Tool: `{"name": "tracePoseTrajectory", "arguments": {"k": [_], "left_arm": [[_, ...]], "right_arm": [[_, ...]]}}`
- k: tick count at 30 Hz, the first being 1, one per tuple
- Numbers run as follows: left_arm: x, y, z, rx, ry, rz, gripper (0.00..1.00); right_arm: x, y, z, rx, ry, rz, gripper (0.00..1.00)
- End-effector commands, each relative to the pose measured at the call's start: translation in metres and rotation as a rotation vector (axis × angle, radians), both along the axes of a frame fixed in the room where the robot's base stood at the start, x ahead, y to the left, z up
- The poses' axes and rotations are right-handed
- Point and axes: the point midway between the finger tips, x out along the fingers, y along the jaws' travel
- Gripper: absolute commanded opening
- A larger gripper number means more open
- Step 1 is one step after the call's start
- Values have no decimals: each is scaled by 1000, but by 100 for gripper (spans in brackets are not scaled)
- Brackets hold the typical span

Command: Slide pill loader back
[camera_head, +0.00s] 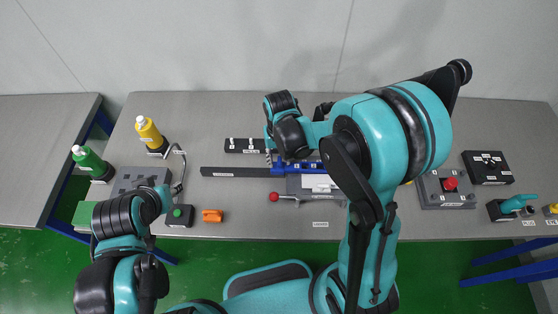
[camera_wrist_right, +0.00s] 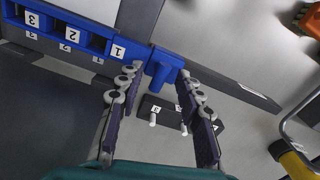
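The blue pill loader (camera_head: 295,168) lies across the grey rail fixture in the middle of the table, partly behind my right arm. In the wrist view the loader (camera_wrist_right: 68,32) shows compartments numbered 1, 2 and 3 and a blue end tab (camera_wrist_right: 162,66). My right gripper (camera_wrist_right: 158,78) points down at this tab. Its two fingers are apart, one on each side of the tab, with a small gap visible on the left side; I see nothing clamped. My left arm reaches over the left of the table, and its gripper is hidden.
A dark rail (camera_head: 235,172) extends left of the loader. A red knob (camera_head: 273,197) and an orange piece (camera_head: 212,215) are at the front. Yellow (camera_head: 149,132) and green (camera_head: 88,160) bottles stand left. A red-button box (camera_head: 450,185) stands right.

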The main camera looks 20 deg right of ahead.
Motion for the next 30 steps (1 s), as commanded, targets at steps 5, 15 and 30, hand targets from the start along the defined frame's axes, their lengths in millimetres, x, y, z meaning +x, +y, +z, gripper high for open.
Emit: {"name": "tracePoseTrajectory", "arguments": {"k": [5,15,30], "left_arm": [[0,0,-2,0,0,0,36],[0,0,-2,0,0,0,36],[0,0,-5,0,0,0,36]], "right_arm": [[0,0,-8,0,0,0,36],[0,0,-8,0,0,0,0],[6,22,-8,0,0,6,0]]}}
